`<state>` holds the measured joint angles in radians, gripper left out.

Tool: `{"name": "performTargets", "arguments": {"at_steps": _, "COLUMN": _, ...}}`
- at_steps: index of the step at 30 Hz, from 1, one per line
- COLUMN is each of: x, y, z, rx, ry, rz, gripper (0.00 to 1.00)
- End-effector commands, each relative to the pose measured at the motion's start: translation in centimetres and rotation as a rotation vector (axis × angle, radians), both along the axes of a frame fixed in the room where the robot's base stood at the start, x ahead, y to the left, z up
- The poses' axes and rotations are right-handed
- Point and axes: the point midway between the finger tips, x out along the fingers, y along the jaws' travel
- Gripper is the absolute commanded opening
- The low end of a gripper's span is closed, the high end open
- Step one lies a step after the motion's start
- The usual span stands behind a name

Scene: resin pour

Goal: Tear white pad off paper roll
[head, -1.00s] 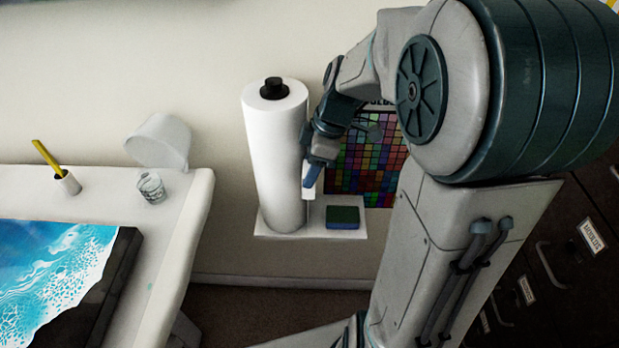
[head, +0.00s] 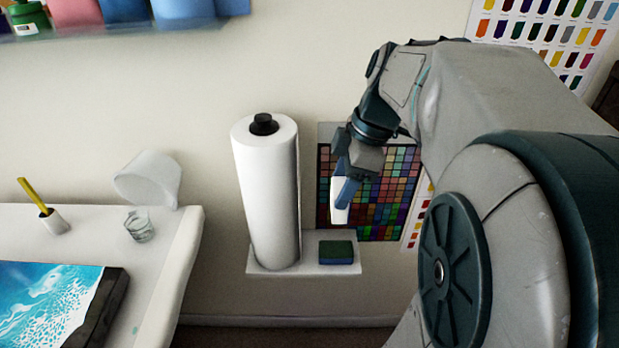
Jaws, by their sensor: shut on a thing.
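The paper roll (head: 268,195) stands upright on a small white wall shelf (head: 292,269), with a black knob on its top. My gripper (head: 344,190) is to the right of the roll, in front of the colour chart and above the sponge. It is shut on a small white pad (head: 339,208), which hangs below the jaws. The pad is apart from the roll, with a clear gap between them. Part of the pad is hidden behind the blue fingertip.
A green and blue sponge (head: 336,252) lies on the shelf right of the roll. A white table (head: 160,262) at left holds a tilted translucent cup (head: 149,180), a small glass (head: 139,226) and a blue wave panel (head: 50,305). A colour grid chart (head: 390,190) is on the wall behind.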

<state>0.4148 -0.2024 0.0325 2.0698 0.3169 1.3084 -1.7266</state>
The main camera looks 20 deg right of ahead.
Motion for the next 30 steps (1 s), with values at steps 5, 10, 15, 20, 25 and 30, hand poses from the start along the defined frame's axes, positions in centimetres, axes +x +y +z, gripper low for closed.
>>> {"name": "performTargets", "arguments": {"at_steps": 5, "x": -1.7, "y": -1.3, "z": 1.3, "rx": 0.000, "ry": -0.002, "rz": -0.001, "gripper": 0.28}}
{"name": "performTargets", "arguments": {"at_steps": 10, "x": -2.7, "y": -1.6, "z": 1.8, "rx": 0.000, "ry": -0.001, "rz": 0.002, "gripper": 0.28}}
{"name": "performTargets", "arguments": {"at_steps": 15, "x": -3.4, "y": -1.4, "z": 2.0, "rx": 0.000, "ry": -0.001, "rz": 0.002, "gripper": 0.28}}
{"name": "performTargets", "arguments": {"at_steps": 20, "x": -3.9, "y": -1.2, "z": 2.2, "rx": 0.000, "ry": -0.001, "rz": 0.002, "gripper": 0.28}}
{"name": "performTargets", "arguments": {"at_steps": 25, "x": -4.6, "y": -1.0, "z": 2.3, "rx": 0.000, "ry": -0.001, "rz": 0.002, "gripper": 0.28}}
{"name": "performTargets", "arguments": {"at_steps": 30, "x": -5.2, "y": -0.8, "z": 2.5, "rx": 0.000, "ry": -0.001, "rz": 0.002, "gripper": 0.28}}
